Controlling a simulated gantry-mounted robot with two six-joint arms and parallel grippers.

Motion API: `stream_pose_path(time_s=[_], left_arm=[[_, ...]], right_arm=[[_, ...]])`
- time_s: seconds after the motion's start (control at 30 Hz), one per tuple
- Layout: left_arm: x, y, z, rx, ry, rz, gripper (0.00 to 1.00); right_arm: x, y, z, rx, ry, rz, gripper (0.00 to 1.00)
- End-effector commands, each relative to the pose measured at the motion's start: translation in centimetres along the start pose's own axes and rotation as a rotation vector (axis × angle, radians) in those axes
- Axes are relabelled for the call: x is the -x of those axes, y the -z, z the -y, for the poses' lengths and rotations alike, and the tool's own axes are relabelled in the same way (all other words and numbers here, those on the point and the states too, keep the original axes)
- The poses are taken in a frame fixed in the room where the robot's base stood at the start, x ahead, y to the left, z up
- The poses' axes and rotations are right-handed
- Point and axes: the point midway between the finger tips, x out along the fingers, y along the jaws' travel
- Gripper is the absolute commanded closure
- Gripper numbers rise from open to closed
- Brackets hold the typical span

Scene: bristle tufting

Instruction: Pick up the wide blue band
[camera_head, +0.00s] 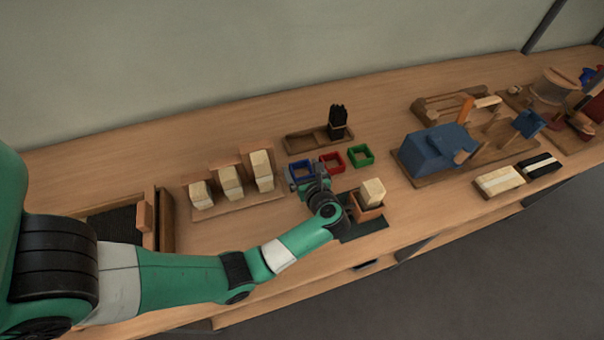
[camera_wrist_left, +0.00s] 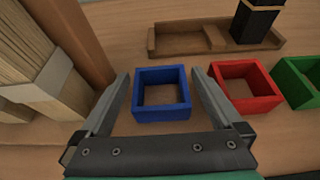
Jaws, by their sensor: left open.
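The wide blue band (camera_head: 302,172) is a square open frame lying on the wooden table, left of a red band (camera_head: 332,163) and a green band (camera_head: 360,155). In the left wrist view the blue band (camera_wrist_left: 161,94) lies between the two fingers of my left gripper (camera_wrist_left: 160,85), with a gap at each side. My left gripper (camera_head: 303,188) is open and empty, close to the blue band and partly covering it in the head view. The red band (camera_wrist_left: 246,86) is just outside the right finger. My right gripper is not in view.
A wooden tray (camera_wrist_left: 185,42) with a dark bristle bundle (camera_head: 338,123) stands behind the bands. A rack with several pale bristle blocks (camera_head: 231,182) is to the left. A block in a brown holder (camera_head: 369,212) stands right of my wrist. A blue machine (camera_head: 437,150) is further right.

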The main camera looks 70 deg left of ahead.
Motion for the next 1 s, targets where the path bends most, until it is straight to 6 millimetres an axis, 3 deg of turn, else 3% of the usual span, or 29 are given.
stream_pose_path(time_s=[0.13,0.37,0.77,1.0], left_arm=[[-2.0,0.2,0.0,0.0,-0.002,-0.001,0.0],[-2.1,0.0,0.0,-0.001,0.001,-0.001,0.0],[-2.1,0.1,0.0,-0.001,0.0,-0.001,0.72],[-2.0,-0.1,0.0,-0.001,0.0,0.0,0.75]], right_arm=[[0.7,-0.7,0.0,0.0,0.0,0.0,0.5],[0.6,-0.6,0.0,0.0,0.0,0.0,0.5],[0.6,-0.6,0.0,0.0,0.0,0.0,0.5],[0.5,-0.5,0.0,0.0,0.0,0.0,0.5]])
